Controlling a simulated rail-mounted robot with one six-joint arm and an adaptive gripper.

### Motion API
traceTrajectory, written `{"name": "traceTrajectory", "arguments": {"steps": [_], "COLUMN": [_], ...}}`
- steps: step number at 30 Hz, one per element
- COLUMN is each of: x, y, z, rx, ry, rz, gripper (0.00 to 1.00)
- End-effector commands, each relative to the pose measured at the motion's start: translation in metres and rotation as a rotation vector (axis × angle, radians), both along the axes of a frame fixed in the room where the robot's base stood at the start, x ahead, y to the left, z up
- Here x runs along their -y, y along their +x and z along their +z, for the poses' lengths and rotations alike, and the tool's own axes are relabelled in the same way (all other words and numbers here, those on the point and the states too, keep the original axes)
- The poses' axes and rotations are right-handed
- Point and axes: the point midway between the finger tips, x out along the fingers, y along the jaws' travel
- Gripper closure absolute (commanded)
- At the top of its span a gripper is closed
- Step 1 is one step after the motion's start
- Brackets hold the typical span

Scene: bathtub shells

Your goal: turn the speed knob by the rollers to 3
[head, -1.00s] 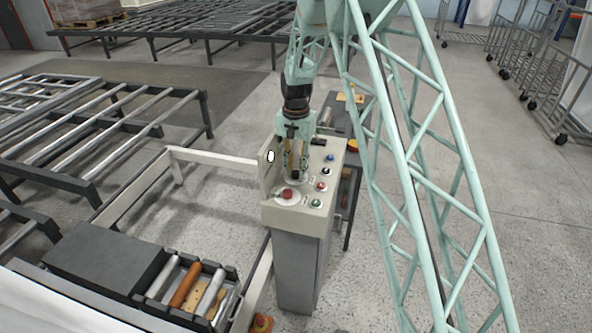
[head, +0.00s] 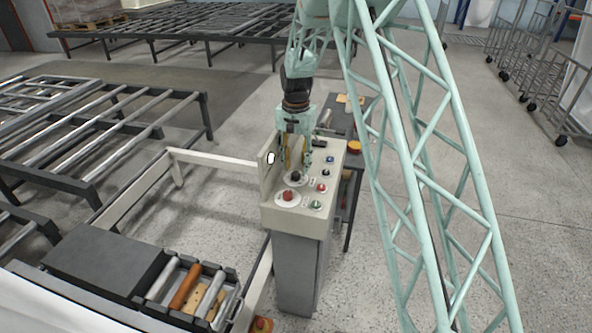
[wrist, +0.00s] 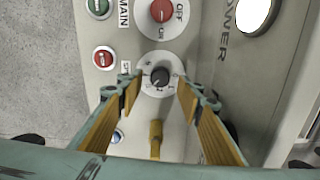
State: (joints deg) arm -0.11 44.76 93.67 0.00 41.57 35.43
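The speed knob (wrist: 160,76) is a small dark knob on a round white dial, with marks too small to read surely. It also shows in the head view (head: 296,176) on the sloping top of the beige control console (head: 283,216). My gripper (wrist: 159,92) is open and empty, with one yellow-padded finger on each side of the knob in the wrist view. In the head view my gripper (head: 297,168) is just above and behind the knob, seemingly apart from it. The knob's pointer direction cannot be told.
A red switch (wrist: 162,10) marked OFF sits beside the dial, with a green button (wrist: 98,6) and a red button (wrist: 104,57) nearby. A yellow rod-like part (wrist: 155,138) shows between the fingers. An upright plate (head: 268,165) edges the console's left side. Rollers (head: 185,287) lie lower left.

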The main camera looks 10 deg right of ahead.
Motion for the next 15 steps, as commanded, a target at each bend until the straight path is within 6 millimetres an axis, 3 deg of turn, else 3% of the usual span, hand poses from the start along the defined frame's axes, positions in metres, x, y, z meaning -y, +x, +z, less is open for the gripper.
{"name": "traceTrajectory", "arguments": {"steps": [15], "x": [0.000], "y": [0.001], "z": [0.073], "rx": [0.002], "ry": [0.000], "rz": [0.000], "gripper": [0.67]}}
